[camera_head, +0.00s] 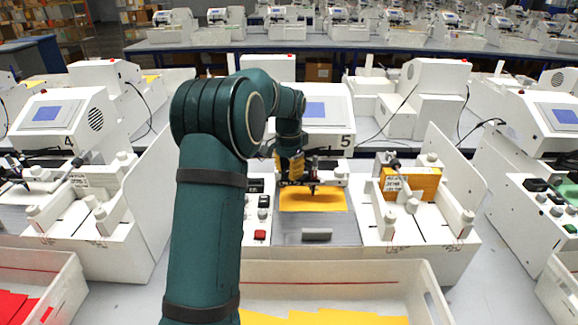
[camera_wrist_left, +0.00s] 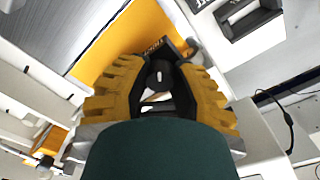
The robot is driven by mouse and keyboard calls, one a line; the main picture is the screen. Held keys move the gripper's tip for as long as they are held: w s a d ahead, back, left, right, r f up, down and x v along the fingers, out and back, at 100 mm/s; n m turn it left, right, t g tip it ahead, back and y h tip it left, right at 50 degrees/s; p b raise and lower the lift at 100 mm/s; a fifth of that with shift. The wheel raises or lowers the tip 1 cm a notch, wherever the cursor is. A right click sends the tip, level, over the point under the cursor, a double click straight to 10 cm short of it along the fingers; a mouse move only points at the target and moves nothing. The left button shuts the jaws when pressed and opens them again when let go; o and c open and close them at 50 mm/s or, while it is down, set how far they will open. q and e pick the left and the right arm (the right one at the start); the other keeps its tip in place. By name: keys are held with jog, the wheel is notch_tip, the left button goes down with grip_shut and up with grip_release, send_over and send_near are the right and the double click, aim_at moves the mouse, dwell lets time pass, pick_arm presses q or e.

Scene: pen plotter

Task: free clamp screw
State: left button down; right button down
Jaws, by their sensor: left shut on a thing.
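My left arm reaches over the plotter marked 5 (camera_head: 335,140), and my left gripper (camera_head: 291,170) points down at its pen carriage. In the left wrist view the yellow ribbed fingers of my left gripper (camera_wrist_left: 160,68) are closed around a dark round clamp screw (camera_wrist_left: 157,76) with a pale mark on its end. The fingers hide its sides. A dark pen holder (camera_head: 314,188) stands over a yellow sheet (camera_head: 325,202) on the plotter bed, just right of the gripper. My right gripper is not in view.
A red button (camera_head: 260,235) and dark knobs are left of the bed. A grey bar (camera_head: 317,235) lies at its front. A yellow block (camera_head: 425,183) sits in the white fixture on the right. A white bin (camera_head: 395,272) with yellow sheets stands in front.

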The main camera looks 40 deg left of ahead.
pick_arm(q)
jog(key=n+p, duration=0.2)
jog(key=n, duration=0.1)
jog(key=shift+r+n, duration=0.1)
jog(key=shift+n, duration=0.2)
jog(key=n+p, duration=0.2)
jog(key=shift+n, duration=0.4)
jog(key=n+p, duration=0.3)
jog(key=n, duration=0.2)
jog(key=n+p, duration=0.2)
jog(key=n, duration=0.3)
jog(key=shift+n, duration=0.4)
jog(key=shift+d+f, duration=0.1)
jog(key=shift+f, duration=0.1)
jog(key=c, duration=0.7)
grip_release()
jog(key=shift+r, duration=0.2)
notch_tip(320, 180, up, 12)
jog(key=shift+f, duration=0.1)
